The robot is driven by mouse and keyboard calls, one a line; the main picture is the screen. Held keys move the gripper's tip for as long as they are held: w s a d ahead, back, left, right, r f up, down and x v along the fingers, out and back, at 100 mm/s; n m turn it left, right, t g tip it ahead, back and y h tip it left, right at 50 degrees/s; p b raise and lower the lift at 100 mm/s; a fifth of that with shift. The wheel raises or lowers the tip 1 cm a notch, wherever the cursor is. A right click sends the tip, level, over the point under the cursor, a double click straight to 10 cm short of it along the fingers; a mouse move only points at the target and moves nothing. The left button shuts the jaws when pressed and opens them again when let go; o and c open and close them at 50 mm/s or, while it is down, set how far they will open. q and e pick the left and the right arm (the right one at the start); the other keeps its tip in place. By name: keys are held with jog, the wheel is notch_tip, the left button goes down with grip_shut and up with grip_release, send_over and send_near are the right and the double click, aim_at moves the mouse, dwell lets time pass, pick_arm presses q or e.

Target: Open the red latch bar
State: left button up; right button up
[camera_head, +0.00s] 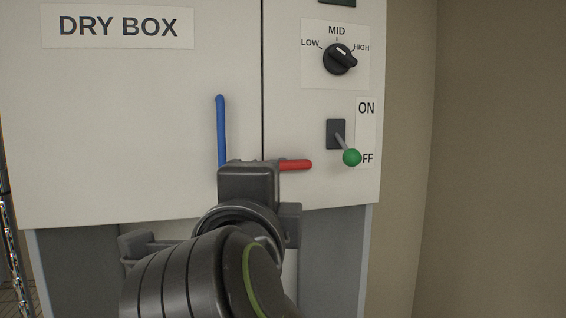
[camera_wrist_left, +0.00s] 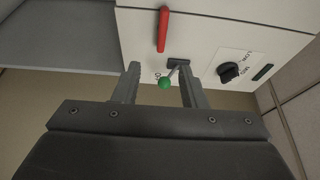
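The red latch bar (camera_head: 295,165) lies level on the front of the dry box, and its left end is hidden behind my left gripper (camera_head: 249,182) in the head view. In the left wrist view the bar (camera_wrist_left: 163,30) shows whole, beyond my fingertips. The two fingers of my left gripper (camera_wrist_left: 160,77) stand apart with nothing held, so it is open. In the head view the fingers are hidden behind the gripper body. The bar appears clear of the fingers. My right gripper is in neither view.
To the right are a lever with a green ball (camera_head: 352,157), pointing toward OFF, and a black dial (camera_head: 340,59). The dry box front (camera_head: 120,130) is otherwise flat. A wire rack (camera_head: 10,240) is at far left.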

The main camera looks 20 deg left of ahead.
pick_arm(q)
jog(key=b, duration=0.1)
send_near(284, 167)
jog(key=b+x, duration=0.3)
jog(key=x, duration=0.5)
jog(key=shift+w+r+b, duration=0.1)
jog(key=shift+b, duration=0.3)
jog(key=shift+w+a, duration=0.15)
jog(key=shift+w, duration=0.2)
grip_shut()
